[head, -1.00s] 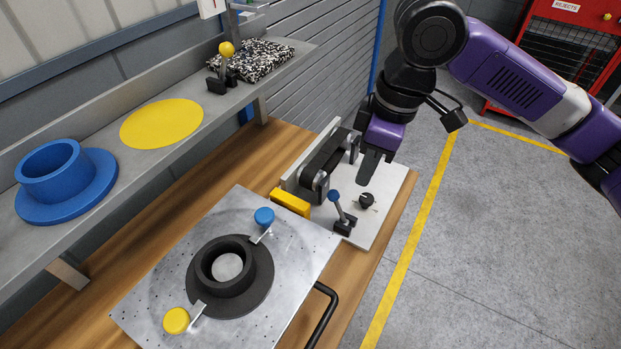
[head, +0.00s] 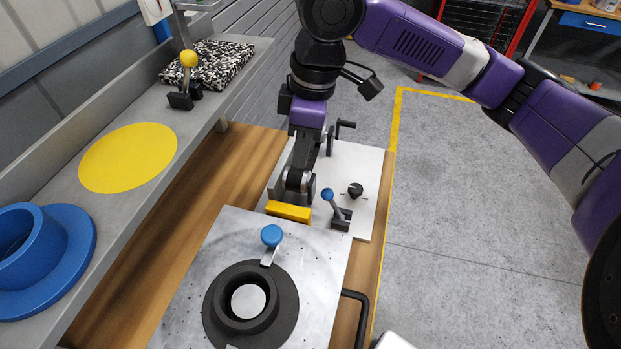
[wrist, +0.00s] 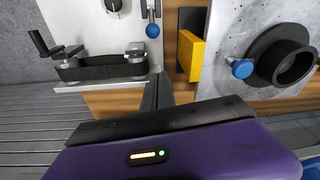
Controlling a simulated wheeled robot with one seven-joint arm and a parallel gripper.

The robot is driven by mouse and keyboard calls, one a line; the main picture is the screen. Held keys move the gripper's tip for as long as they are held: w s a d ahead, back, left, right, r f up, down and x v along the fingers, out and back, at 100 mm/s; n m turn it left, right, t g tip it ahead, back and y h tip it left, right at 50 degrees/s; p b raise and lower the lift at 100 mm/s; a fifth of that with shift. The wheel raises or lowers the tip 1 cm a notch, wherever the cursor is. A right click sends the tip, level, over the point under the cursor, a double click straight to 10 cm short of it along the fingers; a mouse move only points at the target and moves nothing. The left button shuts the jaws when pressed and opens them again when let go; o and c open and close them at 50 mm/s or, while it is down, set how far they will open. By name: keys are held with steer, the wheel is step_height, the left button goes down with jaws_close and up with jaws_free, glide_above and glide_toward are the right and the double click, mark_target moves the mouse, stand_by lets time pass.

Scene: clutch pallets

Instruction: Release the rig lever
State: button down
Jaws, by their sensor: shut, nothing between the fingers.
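The rig is a pale board (head: 362,160) on the wooden bench, with a black belt on pulleys. A short lever with a blue ball (head: 327,194) and a dark base stands at its near side, leaning toward the left. The blue ball also shows in the wrist view (wrist: 152,30). My gripper (head: 299,178) points down over the belt side of the rig, left of and behind the lever, apart from it. Its fingers are shut and empty; in the wrist view the dark fingers (wrist: 157,88) sit between the belt and a yellow block. The gripper hides part of the belt in the head view.
The yellow block (head: 289,212) lies beside the lever. A black dial (head: 355,189) and crank (head: 345,125) are on the rig. A metal plate (head: 190,290) holds a black flanged ring (head: 285,305). The left shelf carries a yellow-knobbed lever (head: 188,60) and blue flanged part (head: 75,250).

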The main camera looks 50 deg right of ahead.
mark_target(333, 206)
steer(key=f, duration=0.6)
steer(key=w+a+f+p, duration=0.1)
steer(key=f, duration=0.2)
steer(key=shift+f, duration=0.2)
steer(key=s+d, duration=0.1)
steer(key=s+p, duration=0.1)
steer(key=shift+s+d+r, duration=0.2)
steer(key=shift+s+d, duration=0.1)
steer(key=shift+d, duration=0.05)
steer(key=shift+s+d, duration=0.2)
steer(key=shift+s, duration=0.15)
